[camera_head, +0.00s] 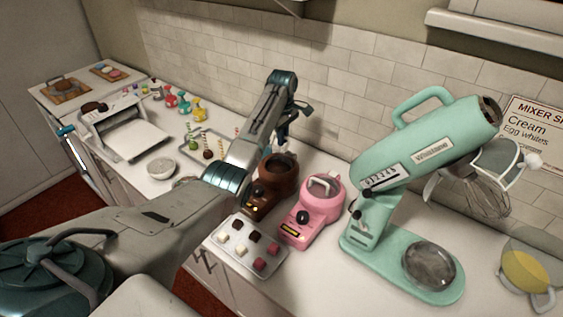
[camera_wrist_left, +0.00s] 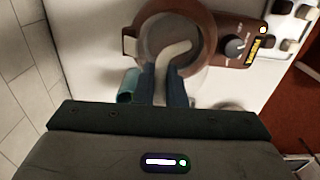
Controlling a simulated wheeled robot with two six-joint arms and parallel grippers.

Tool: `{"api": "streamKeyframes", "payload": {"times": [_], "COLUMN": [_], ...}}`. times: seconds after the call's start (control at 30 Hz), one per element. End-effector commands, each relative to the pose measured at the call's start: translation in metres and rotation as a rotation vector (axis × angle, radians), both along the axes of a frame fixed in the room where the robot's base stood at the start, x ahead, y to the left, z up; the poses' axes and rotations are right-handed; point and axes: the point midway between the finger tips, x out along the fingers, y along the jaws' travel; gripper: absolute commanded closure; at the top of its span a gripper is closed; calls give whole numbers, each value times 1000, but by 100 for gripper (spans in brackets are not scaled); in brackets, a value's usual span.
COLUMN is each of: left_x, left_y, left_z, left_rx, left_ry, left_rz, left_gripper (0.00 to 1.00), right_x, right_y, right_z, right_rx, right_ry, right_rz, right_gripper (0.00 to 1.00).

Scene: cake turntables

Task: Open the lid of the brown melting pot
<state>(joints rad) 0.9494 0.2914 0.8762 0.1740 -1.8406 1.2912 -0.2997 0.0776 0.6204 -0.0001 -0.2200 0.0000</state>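The brown melting pot (camera_head: 257,196) stands on the counter in the head view, with its round bowl towards the wall and its knob towards the front. My left gripper (camera_head: 281,139) points down just above its bowl. In the left wrist view the brown pot (camera_wrist_left: 229,38) shows from above, with a pale curved lid handle (camera_wrist_left: 176,50) across its bowl. The two dark fingers of my left gripper (camera_wrist_left: 161,82) are close together, and the handle's lower end runs in between them. Whether they grip it is unclear. My right gripper is out of view.
A pink melting pot (camera_head: 312,211) stands just right of the brown one. A tray of cubes (camera_head: 231,259) lies in front. A large mint stand mixer (camera_head: 420,150) stands further right. A small bowl (camera_head: 161,168) and cake pops (camera_head: 207,154) are to the left.

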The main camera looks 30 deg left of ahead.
Motion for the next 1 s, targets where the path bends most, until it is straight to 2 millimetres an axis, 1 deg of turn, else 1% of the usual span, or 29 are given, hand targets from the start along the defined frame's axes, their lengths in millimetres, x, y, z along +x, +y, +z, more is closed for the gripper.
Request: {"api": "streamKeyframes", "payload": {"times": [0.3, 0.47, 0.7, 0.9, 1.0], "left_x": [19, 23, 39, 46, 48], "left_y": [-3, -4, -5, -5, -5], "left_z": [5, 7, 7, 11, 10], "left_rx": [-3, -2, -3, -1, -1], "left_ry": [0, 0, 0, 1, 1], "left_rz": [-1, -2, 0, 0, 0], "left_gripper": [94, 94, 94, 94, 94], "right_x": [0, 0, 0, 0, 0], "right_y": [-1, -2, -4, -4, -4], "right_z": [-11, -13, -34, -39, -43], "right_rx": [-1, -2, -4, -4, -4], "right_ry": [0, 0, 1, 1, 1], "right_rz": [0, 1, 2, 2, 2], "right_gripper": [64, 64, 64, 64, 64]}}
